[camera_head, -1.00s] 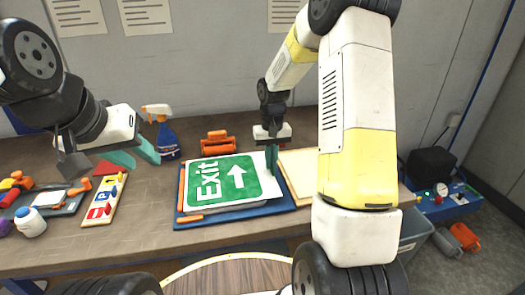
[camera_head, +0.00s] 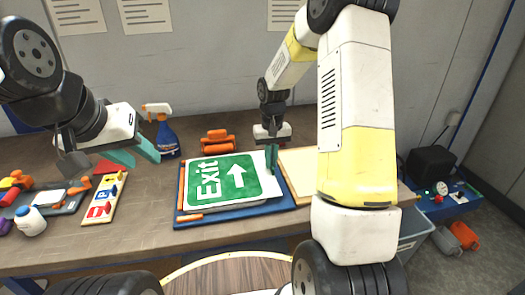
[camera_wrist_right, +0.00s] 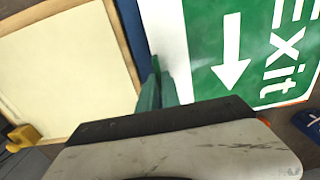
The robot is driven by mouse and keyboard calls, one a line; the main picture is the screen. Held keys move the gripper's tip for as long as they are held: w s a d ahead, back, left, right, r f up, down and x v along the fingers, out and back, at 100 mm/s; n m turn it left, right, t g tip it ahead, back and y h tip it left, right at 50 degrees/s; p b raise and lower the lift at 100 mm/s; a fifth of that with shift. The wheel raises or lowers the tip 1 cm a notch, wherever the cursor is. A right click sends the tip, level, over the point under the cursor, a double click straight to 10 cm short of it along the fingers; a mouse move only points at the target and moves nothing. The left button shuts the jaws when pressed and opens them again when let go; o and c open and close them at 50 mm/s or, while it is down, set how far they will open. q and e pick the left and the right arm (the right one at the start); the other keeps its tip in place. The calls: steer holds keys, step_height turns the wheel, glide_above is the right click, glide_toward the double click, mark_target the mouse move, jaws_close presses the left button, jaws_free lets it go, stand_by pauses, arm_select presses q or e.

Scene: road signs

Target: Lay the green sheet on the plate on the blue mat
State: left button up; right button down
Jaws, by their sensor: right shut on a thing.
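The green sheet (camera_head: 226,180), with a white border, "Exit" and an arrow, lies nearly flat over the plate on the blue mat (camera_head: 245,210). Only a thin grey strip of the plate (camera_head: 228,208) shows along the sheet's front edge; the rest is covered. My right gripper (camera_head: 271,160) is shut on the sheet's right edge. In the right wrist view its green fingers (camera_wrist_right: 157,88) stand at the sheet's white margin (camera_wrist_right: 172,50). My left gripper (camera_head: 134,154) is open and empty, above the table to the left of the mat.
A pale framed board (camera_head: 300,168) lies right of the mat. Orange markers (camera_head: 190,218) lie at the mat's left and front edges. A spray bottle (camera_head: 166,138) and an orange object (camera_head: 217,142) stand behind. A sign board (camera_head: 103,200) and tray (camera_head: 52,198) are left.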

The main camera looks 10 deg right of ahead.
steer(key=shift+f, duration=0.1)
stand_by(0.6)
steer(key=c, duration=0.8)
jaws_free()
steer(key=shift+c, duration=0.2)
steer(key=shift+r, duration=3.5)
steer(key=shift+r, duration=0.1)
steer(key=s+r+t+y, duration=0.1)
steer(key=s+r+t, duration=0.2)
steer(key=s+r, duration=0.95)
steer(key=s+a+r+t+y, duration=0.1)
steer(key=s+a+r+t, duration=0.1)
steer(key=s, duration=0.9)
steer(key=shift+s+r+t, duration=0.4)
steer(key=shift+r+t, duration=0.2)
